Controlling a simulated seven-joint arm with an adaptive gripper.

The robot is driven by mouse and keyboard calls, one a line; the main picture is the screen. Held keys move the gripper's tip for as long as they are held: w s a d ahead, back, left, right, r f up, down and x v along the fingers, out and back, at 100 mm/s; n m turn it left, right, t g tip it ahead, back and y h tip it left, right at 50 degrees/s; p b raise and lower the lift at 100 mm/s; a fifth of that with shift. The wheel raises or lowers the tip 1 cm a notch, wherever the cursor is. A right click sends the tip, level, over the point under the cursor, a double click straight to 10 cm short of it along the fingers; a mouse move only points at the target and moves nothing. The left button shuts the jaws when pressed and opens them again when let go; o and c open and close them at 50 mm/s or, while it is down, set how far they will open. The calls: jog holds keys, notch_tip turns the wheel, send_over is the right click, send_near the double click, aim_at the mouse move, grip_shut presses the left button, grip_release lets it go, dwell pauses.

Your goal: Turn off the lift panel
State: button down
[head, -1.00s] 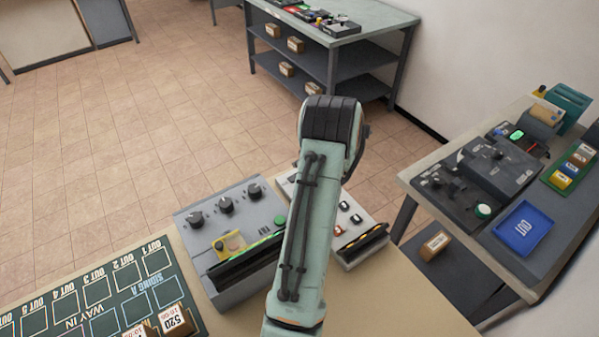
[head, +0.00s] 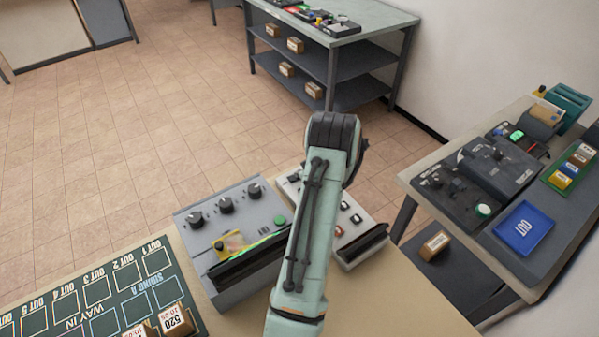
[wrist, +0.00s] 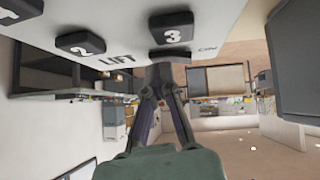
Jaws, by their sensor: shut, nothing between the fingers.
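The lift panel is a white box (head: 350,215) in the head view, partly hidden behind my arm. Small dark buttons show on its top, and a dark strip (head: 362,246) runs along its front edge. In the wrist view the white panel face (wrist: 115,25) fills the upper part, marked LIFT, with black buttons 2 (wrist: 80,43) and 3 (wrist: 171,28). My gripper (wrist: 160,74) is shut and empty, its tips at the panel close by button 3. I cannot tell whether they touch it. The gripper is hidden in the head view.
A grey console (head: 238,221) with knobs and a green button stands just left of the white panel. A dark green board (head: 100,300) with cards lies at front left. A side table (head: 430,165) with devices and a blue tray (head: 524,229) is at right.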

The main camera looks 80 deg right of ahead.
jog(key=shift+a+f, duration=0.15)
jog(key=shift+a, duration=0.05)
jog(key=shift+w+a+r, duration=0.2)
jog(key=shift+w+a, duration=0.3)
jog(key=shift+r, duration=0.15)
jog(key=shift+r, duration=0.3)
jog(key=r, duration=0.3)
jog(key=shift+w+a, duration=0.1)
jog(key=shift+w, duration=0.1)
jog(key=v, duration=1)
